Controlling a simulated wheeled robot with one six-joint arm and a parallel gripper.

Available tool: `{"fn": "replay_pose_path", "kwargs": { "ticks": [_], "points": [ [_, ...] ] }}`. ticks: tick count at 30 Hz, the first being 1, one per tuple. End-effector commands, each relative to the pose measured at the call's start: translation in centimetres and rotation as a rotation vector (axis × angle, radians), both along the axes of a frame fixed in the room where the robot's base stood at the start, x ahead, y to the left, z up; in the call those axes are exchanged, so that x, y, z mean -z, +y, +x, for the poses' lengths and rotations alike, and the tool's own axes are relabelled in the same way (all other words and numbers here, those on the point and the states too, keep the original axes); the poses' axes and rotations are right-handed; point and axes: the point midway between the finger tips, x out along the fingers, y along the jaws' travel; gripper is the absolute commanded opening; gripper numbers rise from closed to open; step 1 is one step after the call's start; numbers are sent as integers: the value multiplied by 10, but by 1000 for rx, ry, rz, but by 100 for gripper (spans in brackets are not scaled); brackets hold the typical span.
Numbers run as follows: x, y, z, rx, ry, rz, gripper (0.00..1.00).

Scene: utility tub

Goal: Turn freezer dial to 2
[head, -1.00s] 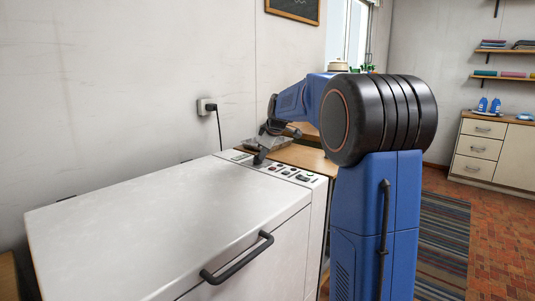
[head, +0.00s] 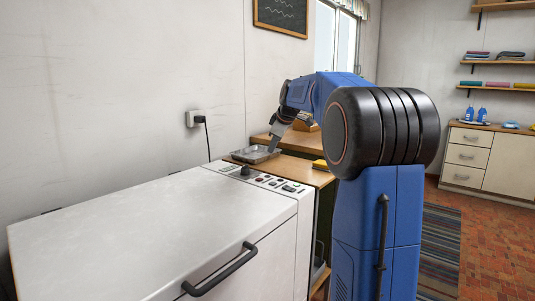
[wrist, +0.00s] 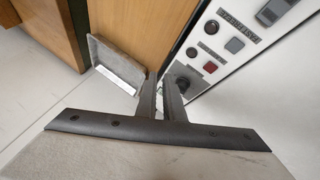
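The white chest freezer (head: 130,225) stands at the left in the head view. Its control panel runs along its right end. The dark round dial (head: 245,170) sits at the panel's far end; its pointer is too small to read. My gripper (head: 271,150) is up and to the right of the dial, apart from it, near the grey tray. In the wrist view the two fingers (wrist: 159,76) have a narrow gap between them with nothing held. The dial (wrist: 184,82) shows there beside the right finger, partly hidden by it.
Several buttons and a rocker switch (head: 290,188) share the panel. A shallow grey tray (head: 250,157) lies on the wooden counter (head: 310,175) just beyond the freezer. A socket with a plugged-in cable (head: 195,118) is on the wall. The freezer lid is clear.

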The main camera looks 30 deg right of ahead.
Motion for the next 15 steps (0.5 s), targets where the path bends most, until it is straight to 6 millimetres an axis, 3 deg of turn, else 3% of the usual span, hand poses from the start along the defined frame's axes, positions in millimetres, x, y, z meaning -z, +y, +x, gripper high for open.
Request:
{"fn": "replay_pose_path", "kwargs": {
  "ticks": [1, 4, 15],
  "points": [
    [-3, -1, 1, 1, 1, 2, 22],
    [-8, 1, 5, 4, 18, 28, 45],
    [-53, 32, 28, 59, 223, 256, 47]
  ]
}}
